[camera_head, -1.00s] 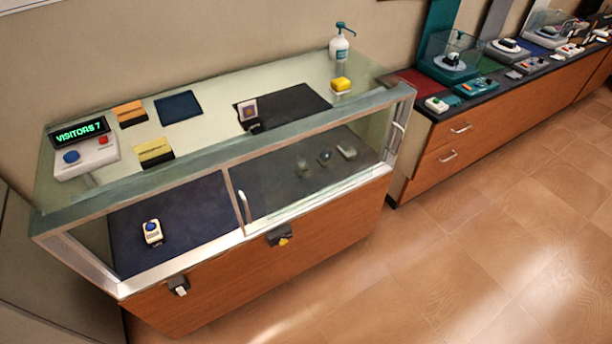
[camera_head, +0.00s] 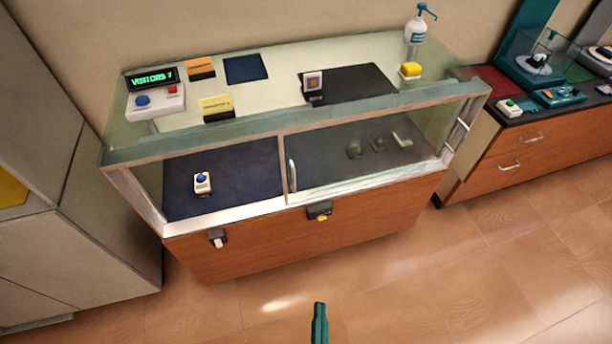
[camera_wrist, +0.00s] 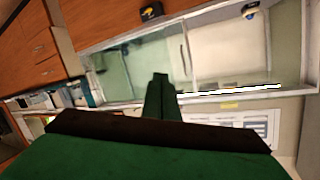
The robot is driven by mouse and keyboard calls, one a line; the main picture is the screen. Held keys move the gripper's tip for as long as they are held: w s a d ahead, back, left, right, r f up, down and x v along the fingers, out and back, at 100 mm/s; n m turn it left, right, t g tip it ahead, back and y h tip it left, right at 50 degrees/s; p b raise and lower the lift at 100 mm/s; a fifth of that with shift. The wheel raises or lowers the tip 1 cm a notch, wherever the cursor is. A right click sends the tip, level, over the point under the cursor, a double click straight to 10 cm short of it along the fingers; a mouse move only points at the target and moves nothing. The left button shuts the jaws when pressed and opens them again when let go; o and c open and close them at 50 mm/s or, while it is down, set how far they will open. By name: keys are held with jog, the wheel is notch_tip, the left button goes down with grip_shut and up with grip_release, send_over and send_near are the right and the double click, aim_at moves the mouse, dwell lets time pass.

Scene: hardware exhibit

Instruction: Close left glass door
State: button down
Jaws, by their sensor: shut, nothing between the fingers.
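The glass display case (camera_head: 225,226) stands in front of me in the head view.
A grey cabinet (camera_head: 85,250) stands close on the left. A drawer counter (camera_head: 510,160) stands right. The tiled floor ahead is clear.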

jog(key=w+d+f+m+t, duration=0.1)
jog(key=w+m, duration=0.5)
jog(key=w, duration=0.9)
jog(key=m+t+y, duration=0.1)
jog(key=m+y, duration=0.2)
jog(key=m, duration=0.2)
send_near(298, 164)
jog(key=s+d, duration=0.3)
jog(key=d, duration=0.2)
jog(key=w, duration=0.3)
jog(key=w+a, duration=0.1)
jog(key=w, duration=0.1)
jog(key=w+a, duration=0.1)
jog(key=w, duration=0.2)
jog(key=shift+w, duration=0.4)
jog(key=shift+a, duration=0.3)
jog(key=shift+s+a, duration=0.45)
jog(key=shift+a, duration=0.25)
jog(key=shift+s+a, duration=0.4)
jog(key=shift+a, duration=0.35)
jog(key=shift+w+a, duration=0.1)
